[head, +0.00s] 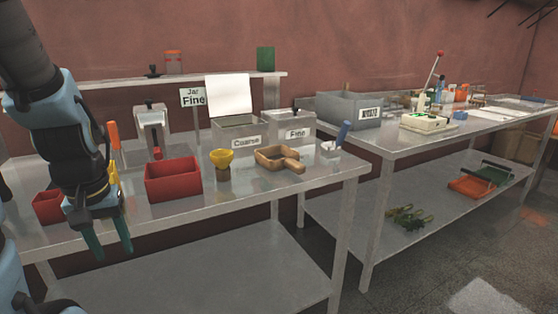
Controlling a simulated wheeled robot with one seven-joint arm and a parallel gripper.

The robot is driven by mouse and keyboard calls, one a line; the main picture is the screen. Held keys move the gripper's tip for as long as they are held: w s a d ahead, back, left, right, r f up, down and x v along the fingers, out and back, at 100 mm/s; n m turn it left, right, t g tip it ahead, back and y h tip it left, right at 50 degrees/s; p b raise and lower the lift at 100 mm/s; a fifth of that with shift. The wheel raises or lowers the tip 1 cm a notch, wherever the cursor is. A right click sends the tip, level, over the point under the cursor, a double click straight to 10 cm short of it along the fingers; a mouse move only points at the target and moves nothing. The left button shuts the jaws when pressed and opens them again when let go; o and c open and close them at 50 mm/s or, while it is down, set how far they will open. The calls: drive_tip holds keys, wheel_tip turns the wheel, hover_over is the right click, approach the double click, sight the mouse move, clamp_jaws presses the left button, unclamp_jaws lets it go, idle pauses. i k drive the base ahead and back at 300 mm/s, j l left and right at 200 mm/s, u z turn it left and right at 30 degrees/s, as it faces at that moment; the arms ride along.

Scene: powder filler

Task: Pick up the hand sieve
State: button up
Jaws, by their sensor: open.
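The hand sieve (267,154) looks like a brown wooden frame with a short handle (293,166) pointing toward the front right. It lies on the near metal table, right of a yellow funnel-like cup and in front of the labelled bins. Its inside is too small to make out. My gripper (109,250) is at the left, open and empty, with its two green fingers pointing down. It is in front of the table's front edge, well to the left of the sieve and apart from it.
A red box (172,180) and the yellow cup (222,160) stand between my gripper and the sieve. Bins marked Coarse (238,127) and Fine (290,124) stand behind it. A blue-handled tool in a white cup (333,148) is to its right.

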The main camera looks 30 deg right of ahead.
sight(277, 158)
drive_tip(key=l+u, duration=0.1)
drive_tip(key=u, duration=0.35)
drive_tip(key=k+l+u, duration=0.1)
drive_tip(key=l+u, duration=0.15)
drive_tip(key=k+l+u, duration=0.1)
drive_tip(key=l+u, duration=0.15)
drive_tip(key=l, duration=0.2)
drive_tip(key=k+l+u, duration=0.1)
drive_tip(key=l+u, duration=0.2)
